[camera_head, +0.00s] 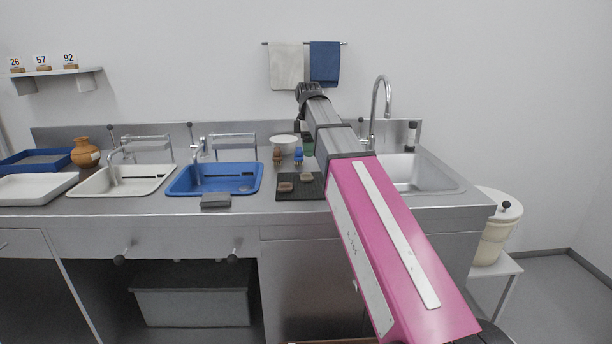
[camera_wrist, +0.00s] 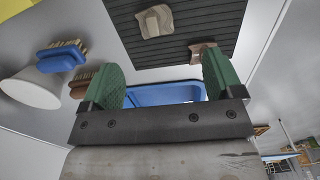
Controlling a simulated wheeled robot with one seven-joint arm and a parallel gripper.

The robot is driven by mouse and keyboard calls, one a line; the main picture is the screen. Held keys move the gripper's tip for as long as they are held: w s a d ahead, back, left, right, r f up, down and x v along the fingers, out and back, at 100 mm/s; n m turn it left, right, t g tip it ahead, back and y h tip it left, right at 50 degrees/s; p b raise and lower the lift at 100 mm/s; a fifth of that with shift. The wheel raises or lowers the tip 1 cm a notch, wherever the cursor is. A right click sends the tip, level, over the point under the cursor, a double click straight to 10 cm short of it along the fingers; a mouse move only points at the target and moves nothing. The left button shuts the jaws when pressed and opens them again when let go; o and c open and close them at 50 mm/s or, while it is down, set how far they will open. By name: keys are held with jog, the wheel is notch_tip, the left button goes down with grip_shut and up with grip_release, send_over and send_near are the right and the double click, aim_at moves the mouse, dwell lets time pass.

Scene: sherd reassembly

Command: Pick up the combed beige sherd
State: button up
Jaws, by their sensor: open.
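The beige sherd (camera_head: 306,177) lies on the dark ribbed mat (camera_head: 287,194), toward its far right part. In the wrist view the same beige sherd (camera_wrist: 154,21) is near the top, flat on the mat (camera_wrist: 195,20); comb marks are too small to make out. A browner sherd (camera_head: 285,187) lies nearer and to the left; it also shows in the wrist view (camera_wrist: 204,52), close to the right finger. My gripper (camera_wrist: 167,72) is open with nothing between its green fingers. In the head view my gripper (camera_head: 308,146) is mostly hidden by my arm, above the counter behind the mat.
A blue brush (camera_wrist: 60,58), a brown brush (camera_wrist: 80,84) and a white bowl (camera_wrist: 32,86) stand beside the mat. A blue basin (camera_head: 214,179) is left of the mat, with a grey block (camera_head: 215,200) in front. A steel sink (camera_head: 425,172) is at the right.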

send_over(308, 177)
notch_tip(308, 177, down, 4)
jog(key=shift+s+f, duration=0.15)
jog(key=shift+f, duration=0.05)
jog(key=shift+w+a+f, duration=0.1)
jog(key=shift+w+f, duration=0.15)
jog(key=shift+f, duration=1.25)
jog(key=shift+w+a+f, duration=0.1)
jog(key=shift+w+f, duration=0.1)
jog(key=shift+f, duration=1.3)
jog(key=c, duration=1)
